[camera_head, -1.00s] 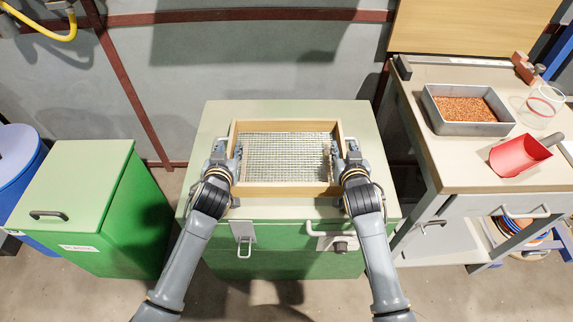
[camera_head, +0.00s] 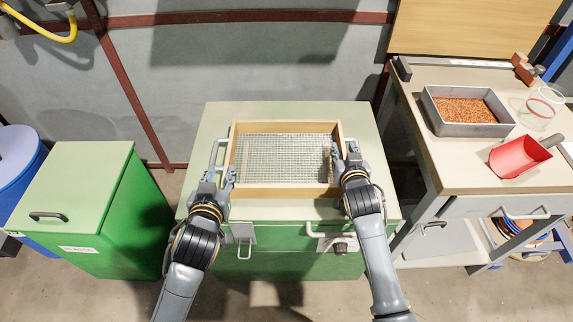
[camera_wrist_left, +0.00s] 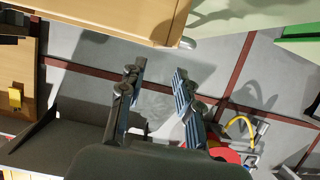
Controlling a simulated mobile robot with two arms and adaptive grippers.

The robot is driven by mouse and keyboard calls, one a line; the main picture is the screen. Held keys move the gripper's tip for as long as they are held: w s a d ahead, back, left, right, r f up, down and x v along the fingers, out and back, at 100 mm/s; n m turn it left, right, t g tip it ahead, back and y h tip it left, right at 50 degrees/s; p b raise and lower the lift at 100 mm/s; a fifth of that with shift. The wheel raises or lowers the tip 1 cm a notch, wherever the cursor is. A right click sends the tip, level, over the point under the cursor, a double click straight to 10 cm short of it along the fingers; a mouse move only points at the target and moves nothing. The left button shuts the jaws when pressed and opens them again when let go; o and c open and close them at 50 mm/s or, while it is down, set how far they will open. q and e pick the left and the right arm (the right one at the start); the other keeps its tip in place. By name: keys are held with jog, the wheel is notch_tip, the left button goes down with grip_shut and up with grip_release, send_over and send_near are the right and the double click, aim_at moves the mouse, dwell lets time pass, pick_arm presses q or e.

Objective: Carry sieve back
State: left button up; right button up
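The sieve (camera_head: 287,191), a wooden frame with wire mesh, lies flat on the light top of the green cabinet (camera_head: 365,125). Its left handle (camera_head: 213,160) is bare. My left gripper (camera_head: 225,178) is at the sieve's front left corner, off the handle. In the left wrist view, my left gripper (camera_wrist_left: 157,80) is open with nothing between its fingers, and the sieve's wooden edge (camera_wrist_left: 125,18) shows above them. My right gripper (camera_head: 343,153) is at the sieve's right handle; its fingers hide most of that handle, so its grip is unclear.
A green bin (camera_head: 72,185) and a blue barrel (camera_head: 15,170) stand at the left. At the right, a bench (camera_head: 450,175) holds a metal tray (camera_head: 468,130) of copper-coloured granules, a red scoop (camera_head: 515,157) and a clear container (camera_head: 541,108). The cabinet top behind the sieve is clear.

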jog(key=v, duration=1.2)
